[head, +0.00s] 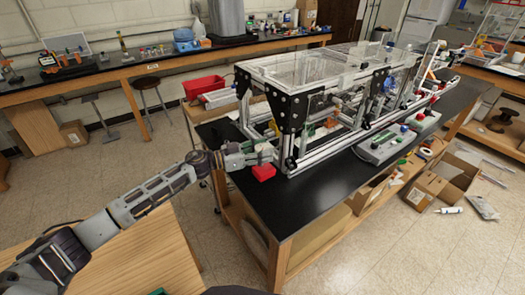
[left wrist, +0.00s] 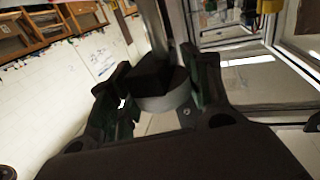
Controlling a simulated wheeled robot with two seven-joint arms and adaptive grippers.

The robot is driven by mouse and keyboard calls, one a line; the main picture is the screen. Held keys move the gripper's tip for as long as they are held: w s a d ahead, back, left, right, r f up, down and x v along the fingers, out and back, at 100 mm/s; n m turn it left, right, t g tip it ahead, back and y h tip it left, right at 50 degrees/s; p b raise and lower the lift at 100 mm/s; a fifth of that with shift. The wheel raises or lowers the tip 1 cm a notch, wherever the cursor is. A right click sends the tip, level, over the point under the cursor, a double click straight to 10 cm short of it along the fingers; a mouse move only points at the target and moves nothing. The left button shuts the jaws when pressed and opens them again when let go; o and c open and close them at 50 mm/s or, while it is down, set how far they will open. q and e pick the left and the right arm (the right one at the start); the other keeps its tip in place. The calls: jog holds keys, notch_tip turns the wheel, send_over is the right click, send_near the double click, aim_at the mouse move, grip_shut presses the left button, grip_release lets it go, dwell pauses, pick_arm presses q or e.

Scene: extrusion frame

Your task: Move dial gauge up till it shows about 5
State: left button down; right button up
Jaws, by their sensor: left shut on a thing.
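My left gripper (head: 266,154) reaches in from the left to the near left corner of the extrusion frame (head: 300,109). In the left wrist view, the gripper (left wrist: 158,92) is shut on a round grey and black body (left wrist: 163,101), which looks like the dial gauge. A grey stem or post runs up from it. Its dial face and needle do not show, so I cannot read a value. In the head view the gauge is too small and covered to make out. My right gripper is not in view.
A red block (head: 263,172) sits on the black bench top (head: 310,202) just below the left gripper. A control box (head: 397,142) with buttons stands right of the frame. A red bin (head: 204,87) is behind. The bench's front part is clear.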

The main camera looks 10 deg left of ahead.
pick_arm(q)
jog(key=shift+r, duration=0.1)
jog(key=shift+r+p, duration=0.1)
jog(key=shift+p, duration=0.5)
jog(key=shift+w+d+f+b, duration=0.15)
jog(key=shift+f+b, duration=0.5)
jog(key=shift+f, duration=0.7)
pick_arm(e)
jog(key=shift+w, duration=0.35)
pick_arm(q)
jog(key=shift+f, duration=0.1)
jog(key=shift+w+d+p, duration=0.1)
jog(key=shift+p, duration=1.15)
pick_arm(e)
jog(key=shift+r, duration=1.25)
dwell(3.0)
